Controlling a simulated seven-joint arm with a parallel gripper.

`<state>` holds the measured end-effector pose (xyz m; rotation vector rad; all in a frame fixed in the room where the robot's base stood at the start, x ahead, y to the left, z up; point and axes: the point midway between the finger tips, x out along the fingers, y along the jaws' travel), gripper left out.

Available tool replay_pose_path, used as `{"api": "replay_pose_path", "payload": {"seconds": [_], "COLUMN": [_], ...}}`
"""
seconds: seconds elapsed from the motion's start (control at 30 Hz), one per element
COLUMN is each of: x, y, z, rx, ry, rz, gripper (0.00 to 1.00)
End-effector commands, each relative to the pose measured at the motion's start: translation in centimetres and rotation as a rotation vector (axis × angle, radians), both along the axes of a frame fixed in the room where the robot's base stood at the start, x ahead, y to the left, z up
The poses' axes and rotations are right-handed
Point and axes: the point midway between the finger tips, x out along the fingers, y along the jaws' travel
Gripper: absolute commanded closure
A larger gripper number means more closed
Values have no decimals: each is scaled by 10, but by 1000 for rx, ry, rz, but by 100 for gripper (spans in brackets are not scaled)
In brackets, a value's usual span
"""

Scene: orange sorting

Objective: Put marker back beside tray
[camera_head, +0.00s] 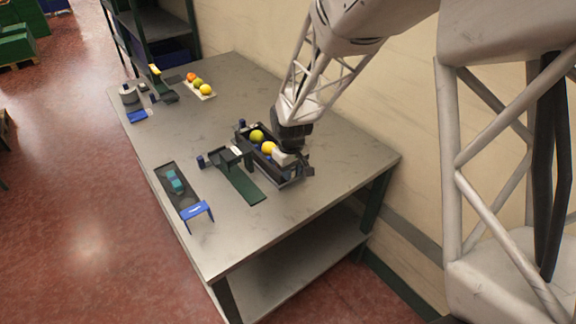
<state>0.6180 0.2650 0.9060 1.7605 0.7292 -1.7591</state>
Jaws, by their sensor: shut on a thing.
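A dark tray (296,181) stands on the grey table, holding a green-yellow fruit (257,136) and a yellow fruit (268,148). My gripper (286,158) is low over the tray's right end, pointing down. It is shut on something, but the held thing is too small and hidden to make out. I cannot pick out the marker with certainty. A small dark blue upright cylinder (200,161) stands on the table left of the tray.
A dark green board (243,184) with a grey stand lies left of the tray. A dark mat (169,181) with a teal item and a blue bracket (196,211) are farther left. Several fruits sit on a pale board (208,96) at the back. The table's front right is clear.

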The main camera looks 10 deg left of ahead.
Motion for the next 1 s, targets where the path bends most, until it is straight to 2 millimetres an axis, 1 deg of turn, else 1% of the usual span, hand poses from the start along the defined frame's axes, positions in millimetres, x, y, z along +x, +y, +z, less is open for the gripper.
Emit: {"api": "replay_pose_path", "payload": {"seconds": [0.47,0.67,1.0], "x": [0,0,0], "y": [0,0,0], "z": [-4,-13,-35], "rx": [0,-1,-1], "ry": [0,2,2], "rz": [0,0,0], "gripper": [100,100,100]}}
